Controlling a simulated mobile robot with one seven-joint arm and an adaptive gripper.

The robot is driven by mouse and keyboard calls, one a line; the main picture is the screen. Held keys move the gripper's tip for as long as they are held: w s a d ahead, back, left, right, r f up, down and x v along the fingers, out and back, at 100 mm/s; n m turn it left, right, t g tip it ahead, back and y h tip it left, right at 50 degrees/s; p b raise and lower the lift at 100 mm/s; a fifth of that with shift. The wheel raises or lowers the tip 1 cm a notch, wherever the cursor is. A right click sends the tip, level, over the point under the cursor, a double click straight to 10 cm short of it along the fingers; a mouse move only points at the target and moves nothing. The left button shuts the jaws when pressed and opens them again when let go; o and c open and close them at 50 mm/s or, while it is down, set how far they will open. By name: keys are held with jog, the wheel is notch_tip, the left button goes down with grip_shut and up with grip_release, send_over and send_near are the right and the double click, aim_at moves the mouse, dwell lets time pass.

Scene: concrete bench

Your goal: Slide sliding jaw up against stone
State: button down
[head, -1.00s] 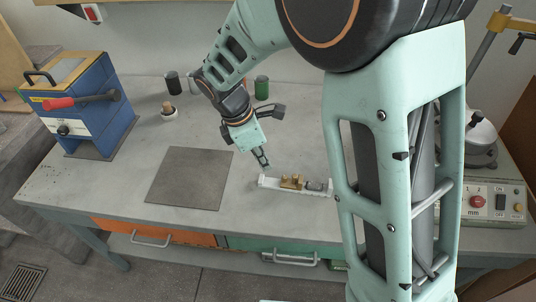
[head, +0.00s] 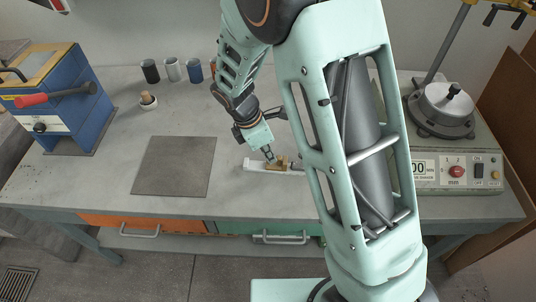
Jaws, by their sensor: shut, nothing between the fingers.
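A pale rail-like vise (head: 255,166) lies on the bench near its front edge. A brass-coloured block (head: 279,163), which looks like the sliding jaw, sits on it right of the middle. A small grey piece (head: 296,165), apparently the stone, lies to the right of the brass block and is partly hidden by my arm. I cannot tell whether jaw and stone touch. My gripper (head: 269,156) is shut and empty, pointing down at the left side of the brass block, very close to it; contact cannot be made out. The vise's right end is hidden behind my arm.
A dark square plate (head: 174,166) lies flat to the left. A blue machine (head: 65,100) is at far left, a grinding machine (head: 455,170) at right. Bench between plate and vise is clear.

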jog(key=shift+s+d, duration=0.15)
jog(key=shift+d, duration=1.2)
jog(key=shift+a, duration=0.1)
jog(key=shift+s+a+r, duration=0.15)
jog(key=shift+a, duration=0.25)
jog(key=s+a+v, duration=0.1)
jog(key=a+v, duration=0.1)
jog(key=v, duration=0.9)
jog(key=shift+a+f+p, duration=0.2)
jog(key=shift+a+p, duration=0.1)
jog(key=shift+p, duration=0.15)
jog(key=shift+d, duration=0.1)
